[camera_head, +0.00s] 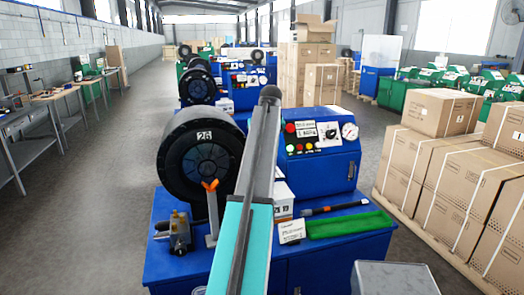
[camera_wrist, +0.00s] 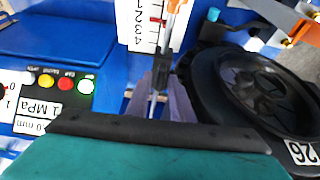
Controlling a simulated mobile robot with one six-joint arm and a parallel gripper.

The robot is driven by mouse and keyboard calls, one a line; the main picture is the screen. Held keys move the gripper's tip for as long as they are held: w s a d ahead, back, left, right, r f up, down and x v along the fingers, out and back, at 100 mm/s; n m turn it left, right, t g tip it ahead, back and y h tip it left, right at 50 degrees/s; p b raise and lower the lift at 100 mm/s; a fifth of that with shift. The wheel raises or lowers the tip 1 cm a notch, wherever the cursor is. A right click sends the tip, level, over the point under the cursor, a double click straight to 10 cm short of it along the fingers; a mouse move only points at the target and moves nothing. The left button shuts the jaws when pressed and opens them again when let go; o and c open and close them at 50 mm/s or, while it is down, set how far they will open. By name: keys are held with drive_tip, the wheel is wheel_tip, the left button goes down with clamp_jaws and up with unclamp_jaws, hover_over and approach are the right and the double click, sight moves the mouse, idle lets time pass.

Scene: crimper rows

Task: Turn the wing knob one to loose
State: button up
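An orange wing knob (camera_head: 210,185) sits on top of a light grey post in front of the black crimper head (camera_head: 202,150) marked 26. In the wrist view an orange part on a grey bar (camera_wrist: 300,32) shows at the top right, and another small orange part (camera_wrist: 175,6) shows at the top, beside a scale plate (camera_wrist: 143,20). I cannot tell which of these is the knob in the head view. My teal and grey arm reaches up the middle of the head view, right of the knob and apart from it in the picture.
The blue control box (camera_head: 318,150) stands right of my arm, with buttons and gauges. A green tray (camera_head: 350,224), a small card (camera_head: 291,231) and a metal fitting (camera_head: 180,232) are on the blue bench. Stacked cartons (camera_head: 440,170) stand at the right; the left aisle is clear.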

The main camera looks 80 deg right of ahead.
drive_tip(key=shift+o, duration=0.5)
drive_tip(key=shift+r, duration=0.1)
drive_tip(key=shift+a+r, duration=0.1)
drive_tip(key=shift+r, duration=0.3)
drive_tip(key=b+v, duration=0.3)
drive_tip(key=v, duration=1)
wheel_tip(320, 180, up, 10)
drive_tip(key=p, duration=0.9)
drive_tip(key=shift+p, duration=0.3)
